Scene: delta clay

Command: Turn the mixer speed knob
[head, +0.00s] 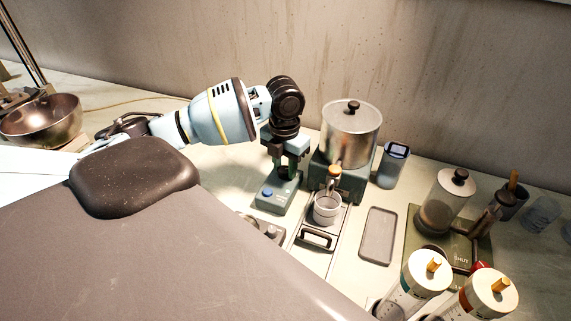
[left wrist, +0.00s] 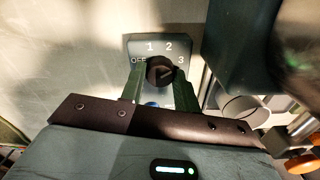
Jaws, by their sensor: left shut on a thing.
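The mixer speed knob (left wrist: 161,72) is a dark round knob on a grey dial plate (left wrist: 143,47) marked OFF, 1, 2 and 3. My left gripper (left wrist: 160,80) is shut on the knob, one green finger on each side. I cannot tell for sure which mark the knob points to. In the head view my left gripper (head: 284,168) reaches down onto a small green control box (head: 281,197) with a blue button. The knob is hidden there behind the fingers. My right gripper is in neither view.
A lidded metal pot (head: 351,135) stands just right of the gripper, with a small cup (head: 327,208) in front. A dark container (head: 393,165), a grey tray (head: 378,236) and several jars crowd the right. A metal bowl (head: 42,120) stands far left. The wall is close behind.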

